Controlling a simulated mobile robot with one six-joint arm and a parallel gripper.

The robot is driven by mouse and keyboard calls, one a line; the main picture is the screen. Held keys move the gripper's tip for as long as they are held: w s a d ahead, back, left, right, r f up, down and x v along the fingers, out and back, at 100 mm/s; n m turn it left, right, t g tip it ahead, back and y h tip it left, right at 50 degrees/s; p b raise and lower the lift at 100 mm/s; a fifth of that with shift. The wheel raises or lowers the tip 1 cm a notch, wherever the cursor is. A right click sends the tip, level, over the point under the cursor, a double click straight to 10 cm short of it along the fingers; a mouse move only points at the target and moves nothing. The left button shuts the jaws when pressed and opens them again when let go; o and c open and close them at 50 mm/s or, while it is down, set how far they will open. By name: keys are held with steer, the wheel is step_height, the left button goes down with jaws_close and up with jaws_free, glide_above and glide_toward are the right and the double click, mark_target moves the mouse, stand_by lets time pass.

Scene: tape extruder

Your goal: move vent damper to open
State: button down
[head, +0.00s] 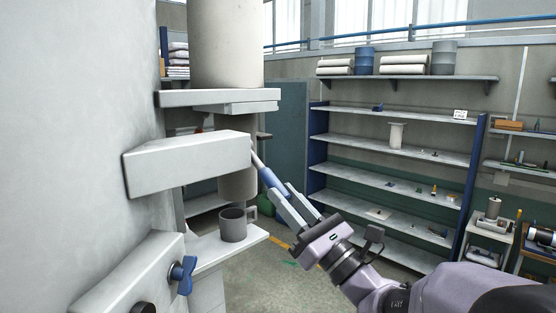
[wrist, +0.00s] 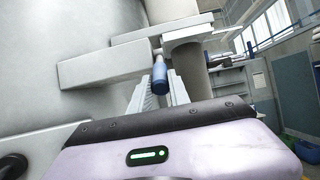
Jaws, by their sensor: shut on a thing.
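A lever with a blue grip (head: 268,177) and a pale metal rod sticks out from the right end of a grey box-shaped housing (head: 188,166) on the machine. I take this lever to be the vent damper; no label on it can be read. It also shows in the wrist view (wrist: 160,76), between the pale fingers. My gripper (head: 280,192) is shut on the blue grip, coming from the lower right. The fingers cover the grip's lower end. The lever slants up and left to the housing in the head view.
A dark grey mug (head: 233,225) stands on a pale ledge (head: 244,245) below the lever. A lower housing carries a blue knob (head: 183,275). A thick pale column (head: 226,45) rises above. Shelving (head: 385,150) stands behind, with open floor before it.

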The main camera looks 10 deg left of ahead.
steer(key=shift+f, duration=0.15)
steer(key=shift+w+a+f+b, duration=0.4)
steer(key=shift+a+f+b, duration=0.15)
steer(key=shift+f, duration=0.2)
steer(key=shift+w+a+f+b, duration=0.4)
steer(key=shift+a+f, duration=0.15)
steer(key=shift+f, duration=0.25)
steer(key=shift+w+a+f, duration=0.15)
steer(key=shift+a, duration=0.05)
steer(key=c, duration=1.1)
jaws_free()
steer(key=shift+w+a+f, duration=0.1)
steer(key=shift+w+a, duration=0.15)
steer(key=shift+c, duration=0.2)
steer(key=shift+s+d, duration=0.1)
